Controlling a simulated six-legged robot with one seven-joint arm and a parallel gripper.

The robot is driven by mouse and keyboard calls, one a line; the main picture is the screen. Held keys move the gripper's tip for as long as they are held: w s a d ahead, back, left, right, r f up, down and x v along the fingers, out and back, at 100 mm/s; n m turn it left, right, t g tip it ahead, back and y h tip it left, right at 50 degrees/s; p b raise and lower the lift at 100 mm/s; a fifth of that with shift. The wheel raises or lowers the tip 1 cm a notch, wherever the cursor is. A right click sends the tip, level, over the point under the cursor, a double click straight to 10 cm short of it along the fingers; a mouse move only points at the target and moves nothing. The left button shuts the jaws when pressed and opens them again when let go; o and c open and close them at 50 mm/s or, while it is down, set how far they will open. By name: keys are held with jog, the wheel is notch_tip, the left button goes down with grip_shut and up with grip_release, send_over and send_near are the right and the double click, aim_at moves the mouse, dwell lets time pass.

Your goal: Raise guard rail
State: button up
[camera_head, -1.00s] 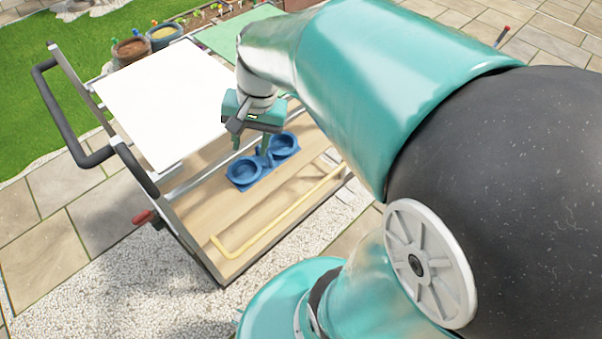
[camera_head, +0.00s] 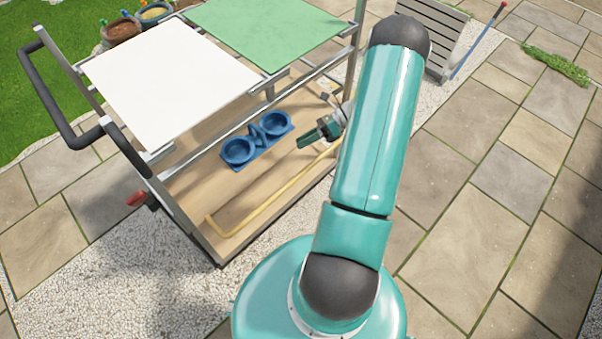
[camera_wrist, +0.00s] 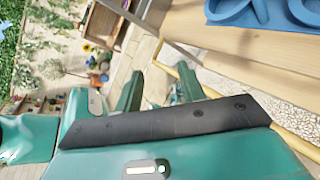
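The yellow guard rail (camera_head: 270,194) lies low along the near edge of the trolley's wooden lower shelf (camera_head: 190,190), with a short bent arm at its left end. Its right end is partly hidden by my arm. My gripper (camera_head: 308,138) is above the right part of the shelf, just beyond the rail in the head view. In the wrist view my gripper (camera_wrist: 160,88) has its two green fingers apart with nothing held. There the yellow rail (camera_wrist: 296,143) runs behind the right finger. I cannot tell whether they touch.
A blue double-cup holder (camera_head: 258,140) stands on the lower shelf. Above are a white panel (camera_head: 165,80) and a green panel (camera_head: 270,30). The black handle (camera_head: 60,115) is at the left. Paving on the right is open, with a grey slatted thing (camera_head: 435,35) farther back.

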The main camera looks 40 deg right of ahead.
jog(key=s+d+f+m+t, duration=0.2)
jog(key=s+f+m+t, duration=0.15)
jog(key=f+m, duration=0.2)
jog(key=s+d+f+m+t, duration=0.2)
jog(key=s+f+m+t, duration=0.15)
jog(key=f, duration=0.35)
jog(key=m+t+h, duration=0.4)
jog(key=m+t, duration=0.2)
jog(key=m, duration=0.3)
send_near(301, 172)
jog(key=x, duration=0.6)
jog(key=f+x, duration=0.1)
jog(key=x, duration=0.2)
jog(key=shift+w+a+r, duration=0.1)
jog(key=shift+w+a, duration=0.1)
jog(key=shift+w, duration=0.25)
jog(key=shift+c, duration=0.2)
grip_shut()
